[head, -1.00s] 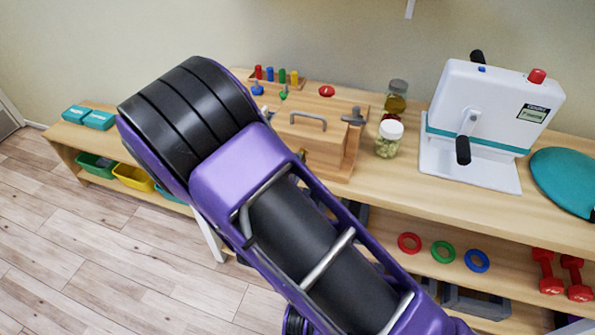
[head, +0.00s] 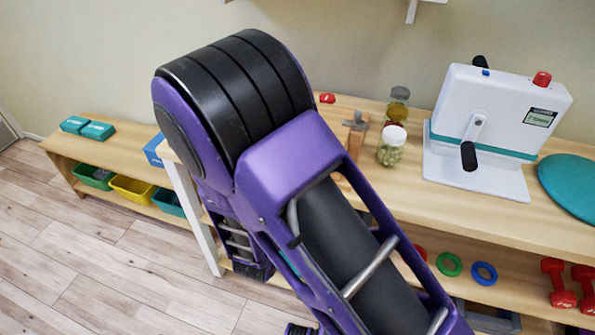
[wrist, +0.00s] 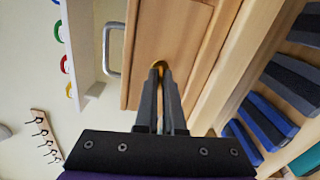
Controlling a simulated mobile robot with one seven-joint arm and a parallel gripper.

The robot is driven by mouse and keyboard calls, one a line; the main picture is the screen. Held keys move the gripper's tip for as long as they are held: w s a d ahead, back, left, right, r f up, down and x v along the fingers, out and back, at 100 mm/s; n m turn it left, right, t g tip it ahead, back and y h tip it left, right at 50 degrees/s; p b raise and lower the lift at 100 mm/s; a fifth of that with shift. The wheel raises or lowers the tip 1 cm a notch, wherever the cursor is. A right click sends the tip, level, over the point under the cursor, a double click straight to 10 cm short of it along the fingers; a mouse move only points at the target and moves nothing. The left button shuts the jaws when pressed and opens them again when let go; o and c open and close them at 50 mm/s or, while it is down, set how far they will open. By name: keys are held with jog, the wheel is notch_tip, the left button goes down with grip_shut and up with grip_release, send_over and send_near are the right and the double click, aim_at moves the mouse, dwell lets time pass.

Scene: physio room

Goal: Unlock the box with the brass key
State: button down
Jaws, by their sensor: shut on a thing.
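The wooden box (wrist: 178,35) fills the upper middle of the wrist view, with its grey metal handle (wrist: 112,50) at the left. A small brass-coloured piece (wrist: 158,65) shows against the box face, right at the tips of my gripper (wrist: 160,78). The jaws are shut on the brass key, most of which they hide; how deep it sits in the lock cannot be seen. In the head view my arm covers nearly all of the box, leaving only its right end (head: 355,138). My gripper is hidden there.
Two jars (head: 391,146) stand just right of the box on the wooden bench (head: 430,210). A white crank device (head: 490,115) and a teal disc (head: 575,182) are further right. Rings (head: 449,264) and red dumbbells (head: 556,282) lie on the lower shelf. The floor at left is clear.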

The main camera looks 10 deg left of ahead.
jog(key=c, duration=1)
grip_release()
jog(key=shift+s, duration=0.15)
jog(key=s, duration=0.5)
jog(key=s+a, duration=0.1)
jog(key=s, duration=1.1)
jog(key=shift+s+a, duration=0.1)
jog(key=shift+a, duration=0.05)
